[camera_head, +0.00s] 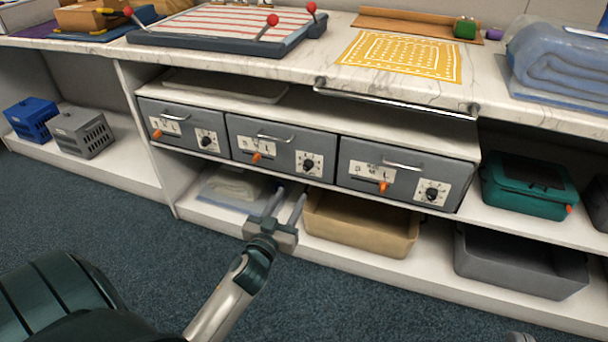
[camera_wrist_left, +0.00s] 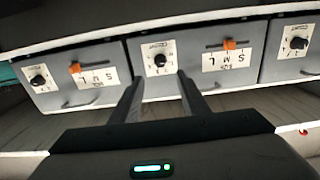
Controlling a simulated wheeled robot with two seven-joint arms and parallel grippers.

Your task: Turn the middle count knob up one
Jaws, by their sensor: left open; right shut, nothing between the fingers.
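The middle drawer (camera_head: 240,140) is grey, with a black count knob (camera_head: 309,163) on a white label at its right and an orange slider (camera_head: 256,156) at its left. The knob's setting is too small to read. My left gripper (camera_head: 288,197) is open and empty, in front of and below the middle drawer, fingers toward the shelf. In the left wrist view, which is upside down, the middle knob (camera_wrist_left: 160,60) lies beyond and between the fingertips (camera_wrist_left: 159,82), apart from them. My right gripper is not recognisable in either view.
Similar drawers stand on the left (camera_head: 181,128) and right (camera_head: 404,172), each with its own knob. A metal rail (camera_head: 395,102) runs along the counter edge above. Below are a tan bin (camera_head: 360,232) and a grey bin (camera_head: 520,268). A teal case (camera_head: 525,187) is at right.

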